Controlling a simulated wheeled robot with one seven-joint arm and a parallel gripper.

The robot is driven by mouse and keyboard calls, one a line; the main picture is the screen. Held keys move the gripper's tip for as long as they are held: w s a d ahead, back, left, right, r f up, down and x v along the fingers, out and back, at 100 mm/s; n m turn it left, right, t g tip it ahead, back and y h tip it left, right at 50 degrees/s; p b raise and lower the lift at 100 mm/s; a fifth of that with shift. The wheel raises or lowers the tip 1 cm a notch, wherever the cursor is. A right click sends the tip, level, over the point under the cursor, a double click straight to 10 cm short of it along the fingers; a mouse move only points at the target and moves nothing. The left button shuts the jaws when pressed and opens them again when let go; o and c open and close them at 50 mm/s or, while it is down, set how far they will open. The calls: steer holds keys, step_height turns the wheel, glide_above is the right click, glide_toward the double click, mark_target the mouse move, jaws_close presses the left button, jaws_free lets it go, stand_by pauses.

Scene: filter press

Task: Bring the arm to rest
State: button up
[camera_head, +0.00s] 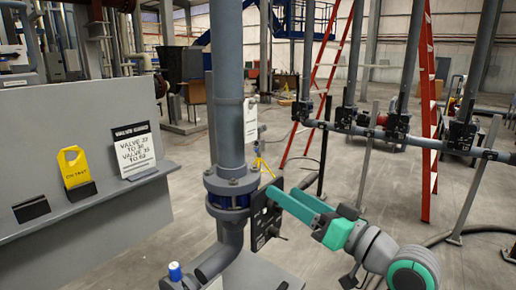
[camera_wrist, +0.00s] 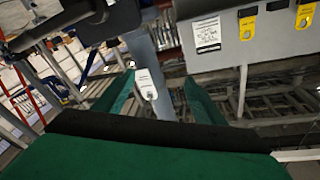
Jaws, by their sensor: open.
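My gripper (camera_head: 286,195) has two teal fingers. In the head view they reach left towards the upright grey pipe (camera_head: 228,90), close to the dark valve body (camera_head: 262,220) beside its flange. I cannot tell from this view whether they touch it. In the wrist view the fingers of my gripper (camera_wrist: 160,98) stand apart. A white tag (camera_wrist: 147,86) on a grey post shows between them, and nothing is held. My arm (camera_head: 375,247) comes in from the lower right of the head view.
A grey panel (camera_head: 50,125) with a ledge stands at left, bearing a yellow tag (camera_head: 75,167) and a white sign (camera_head: 133,148). A red ladder (camera_head: 427,110) and pipes with valves (camera_head: 397,123) stand at right. Grey floor (camera_head: 345,195) lies open between.

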step_height(320, 180, down, 21)
steer(key=w+m+t+h, duration=0.2)
steer(key=m+t+h, duration=0.2)
steer(key=m+h, duration=0.3)
steer(key=s+a+f+m+h, duration=0.15)
steer(key=s+f, duration=0.25)
steer(key=f, duration=0.4)
steer(key=s+a+f+m+h, duration=0.1)
steer(key=s+f+m+h, duration=0.2)
steer(key=f, duration=0.6)
steer(key=s+a+f+n+g+h, duration=0.1)
steer(key=s+f, duration=0.3)
steer(key=s, duration=0.4)
steer(key=s+a+f+n+g+h, duration=0.1)
steer(key=s+f, duration=0.4)
steer(key=s, duration=0.3)
steer(key=s+a+r+n, duration=0.1)
steer(key=s+n, duration=0.2)
steer(key=s, duration=0.6)
steer(key=s+a+r+n, duration=0.1)
steer(key=s+n, duration=0.2)
steer(key=s, duration=0.7)
steer(key=shift+a+g, duration=0.3)
steer(key=shift+a, duration=0.1)
steer(key=shift+s+y, duration=0.1)
steer(key=shift+y, duration=0.15)
